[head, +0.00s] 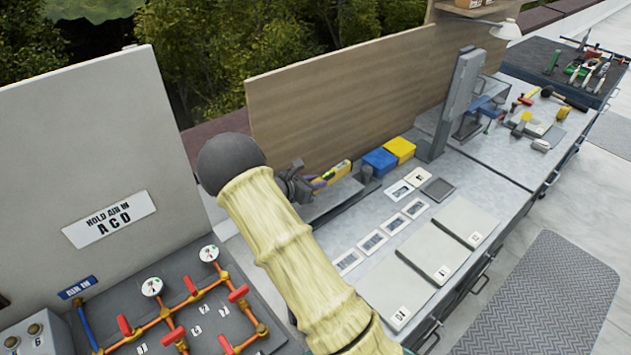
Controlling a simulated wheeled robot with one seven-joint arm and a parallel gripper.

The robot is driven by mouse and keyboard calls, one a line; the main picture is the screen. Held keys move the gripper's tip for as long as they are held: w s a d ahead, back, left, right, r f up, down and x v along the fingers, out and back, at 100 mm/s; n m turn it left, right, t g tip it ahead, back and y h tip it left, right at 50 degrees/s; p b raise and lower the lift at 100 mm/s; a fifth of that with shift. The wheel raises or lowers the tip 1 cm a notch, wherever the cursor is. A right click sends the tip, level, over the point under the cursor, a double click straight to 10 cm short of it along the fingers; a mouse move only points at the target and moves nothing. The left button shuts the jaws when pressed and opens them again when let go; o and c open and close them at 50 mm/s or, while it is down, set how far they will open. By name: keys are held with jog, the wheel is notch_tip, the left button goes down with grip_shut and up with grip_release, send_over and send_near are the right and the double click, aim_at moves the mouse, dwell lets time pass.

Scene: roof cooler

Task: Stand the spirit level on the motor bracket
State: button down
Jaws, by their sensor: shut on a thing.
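The spirit level (338,171) is a short yellow bar with a green patch, seen at the back of the bench against the wooden panel. My gripper (318,182) is shut on it at its near left end. A long grey metal piece (340,199), which looks like the motor bracket, lies just below and in front of the level. A small dark cylinder (366,173) stands at its far right end. My arm hides the left part of this area. I cannot tell whether the level touches the grey piece.
A blue box (380,161) and a yellow box (401,149) stand right of the level. Framed cards and flat grey panels (437,250) cover the bench front. A grey column (458,100) rises farther right. Red-handled piping (175,310) is at lower left, before a white board (85,150).

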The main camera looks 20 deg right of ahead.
jog(key=shift+f+b, duration=1.4)
jog(key=shift+f, duration=0.85)
jog(key=shift+f+b, duration=0.3)
jog(key=shift+f, duration=0.1)
jog(key=c, duration=1.2)
grip_release()
jog(key=shift+a, duration=0.1)
jog(key=b+v, duration=0.2)
jog(key=v, duration=1.5)
jog(key=shift+s, duration=0.1)
